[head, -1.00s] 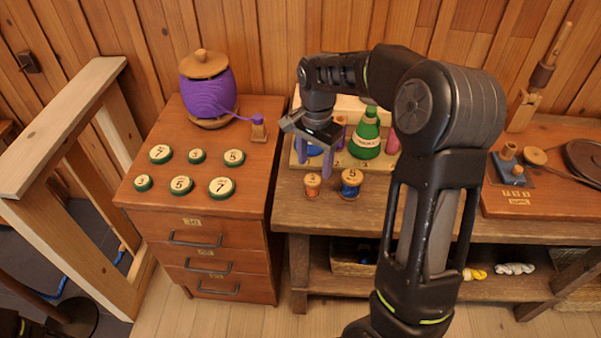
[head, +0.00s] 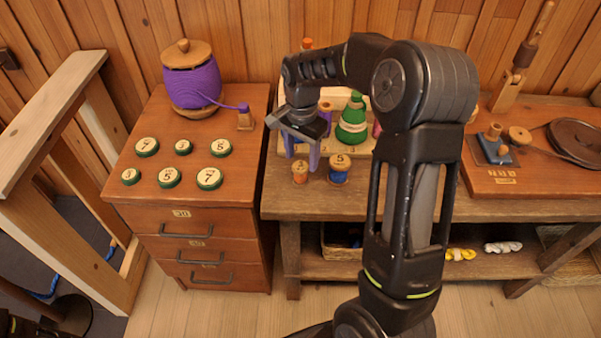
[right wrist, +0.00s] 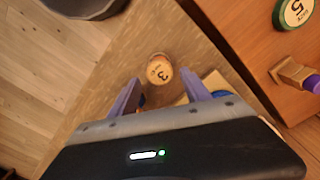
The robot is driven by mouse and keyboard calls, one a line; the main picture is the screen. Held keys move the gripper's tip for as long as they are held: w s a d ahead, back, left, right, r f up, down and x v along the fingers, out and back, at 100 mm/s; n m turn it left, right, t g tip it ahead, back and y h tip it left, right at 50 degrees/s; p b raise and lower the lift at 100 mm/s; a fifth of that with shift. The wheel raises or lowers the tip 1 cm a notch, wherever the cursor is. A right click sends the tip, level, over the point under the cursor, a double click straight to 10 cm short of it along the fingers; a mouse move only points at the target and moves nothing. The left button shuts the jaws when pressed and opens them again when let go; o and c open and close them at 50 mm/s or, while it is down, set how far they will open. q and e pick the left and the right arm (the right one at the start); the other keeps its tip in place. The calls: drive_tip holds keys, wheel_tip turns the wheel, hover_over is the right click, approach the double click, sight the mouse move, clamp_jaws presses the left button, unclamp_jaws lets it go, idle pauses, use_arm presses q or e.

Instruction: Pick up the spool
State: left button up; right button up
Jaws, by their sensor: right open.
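A small orange spool (head: 300,172) with a wooden top marked 3 stands upright near the front left of the workbench. It also shows in the right wrist view (right wrist: 159,70), just beyond and between the fingertips. A larger blue spool (head: 339,168) marked 5 stands upright to its right. My right gripper (head: 302,160) is open and empty, its purple fingers just above and behind the orange spool in the head view. The gripper also shows in the right wrist view (right wrist: 160,88). I cannot tell whether it touches the spool. My left gripper is not in view.
Behind the spools, a wooden rack (head: 364,146) holds a green cone (head: 351,122) and other spools, partly hidden by my arm. A drawer cabinet (head: 190,219) with numbered discs and a purple yarn drum (head: 193,82) stands at left. A winding board (head: 510,178) lies at right.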

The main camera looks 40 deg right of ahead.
sight(300, 166)
wheel_tip(300, 166, down, 5)
drive_tip(key=shift+a+f+p, duration=0.1)
drive_tip(key=shift+a+p, duration=0.05)
drive_tip(key=shift+p, duration=0.35)
clamp_jaws()
idle(0.7)
wheel_tip(300, 166, up, 10)
drive_tip(key=shift+r+b, duration=0.15)
drive_tip(key=shift+b, duration=0.35)
drive_tip(key=shift+a, duration=0.1)
idle(0.4)
